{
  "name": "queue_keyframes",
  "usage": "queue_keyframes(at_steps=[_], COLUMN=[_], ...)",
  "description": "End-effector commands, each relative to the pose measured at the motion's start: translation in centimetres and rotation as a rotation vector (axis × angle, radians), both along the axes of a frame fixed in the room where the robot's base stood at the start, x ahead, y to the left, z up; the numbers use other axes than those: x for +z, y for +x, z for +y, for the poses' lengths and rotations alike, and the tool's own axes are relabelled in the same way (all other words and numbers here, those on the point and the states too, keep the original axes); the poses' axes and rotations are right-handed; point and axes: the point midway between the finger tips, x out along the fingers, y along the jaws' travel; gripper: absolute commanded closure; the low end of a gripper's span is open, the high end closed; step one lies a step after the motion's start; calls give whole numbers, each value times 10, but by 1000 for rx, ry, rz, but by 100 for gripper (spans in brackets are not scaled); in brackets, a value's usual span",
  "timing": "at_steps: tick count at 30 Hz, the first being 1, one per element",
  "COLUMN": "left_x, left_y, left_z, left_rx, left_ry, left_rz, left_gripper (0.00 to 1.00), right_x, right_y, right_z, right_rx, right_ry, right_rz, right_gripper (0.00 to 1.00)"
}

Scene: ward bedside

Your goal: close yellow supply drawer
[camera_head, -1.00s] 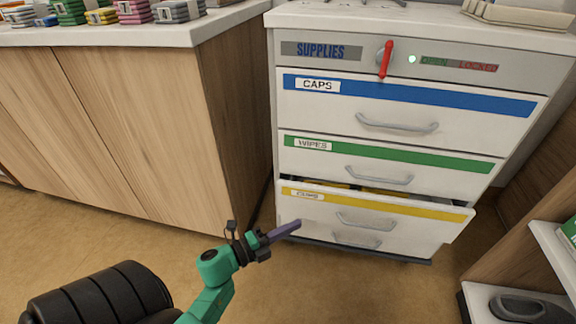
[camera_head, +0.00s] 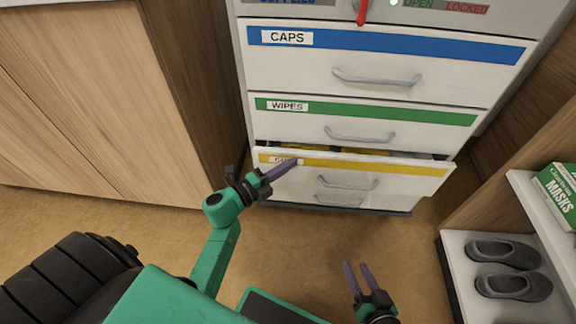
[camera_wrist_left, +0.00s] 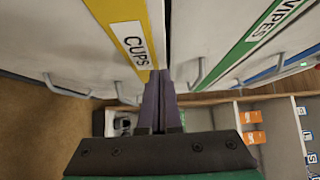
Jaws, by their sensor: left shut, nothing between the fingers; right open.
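The yellow-striped drawer (camera_head: 400,170) at the bottom of the white supply cabinet stands partly open. A dark gap with yellow contents shows above its front. It also shows in the left wrist view with its CUPS label (camera_wrist_left: 136,47). My left gripper (camera_head: 292,164) is shut and empty, its fingertips over the left part of the drawer front, hiding part of the label. In the left wrist view its fingers (camera_wrist_left: 160,80) point at the drawer's front beside the gap; I cannot tell whether they touch. My right gripper (camera_head: 357,264) is open and empty, low in front of the cabinet.
The green WIPES drawer (camera_head: 400,113) and blue CAPS drawer (camera_head: 420,45) above look shut. A wooden cabinet (camera_head: 100,100) stands at left. At right, a shelf (camera_head: 455,250) holds grey shoes (camera_head: 512,287) and a MASKS box (camera_head: 560,195). The floor between is clear.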

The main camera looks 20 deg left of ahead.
Motion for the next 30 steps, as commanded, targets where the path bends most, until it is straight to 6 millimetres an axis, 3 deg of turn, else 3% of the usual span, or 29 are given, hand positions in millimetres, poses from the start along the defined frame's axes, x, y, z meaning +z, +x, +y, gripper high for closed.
queue_keyframes(at_steps=[12, 21, 30], left_x=[0, -1, 2], left_y=[8, 45, 49], left_z=[3, 15, 18], left_rx=[0, 0, 8], left_ry=[0, 1, 1], left_rz=[1, 0, -3], left_gripper=[100, 100, 100], right_x=[-3, -14, -17], right_y=[0, 2, 0], right_z=[0, 0, 0], right_rx=[-2, -11, -10], right_ry=[2, 13, 11], right_rz=[-3, -19, -11], right_gripper=[50, 50, 50])
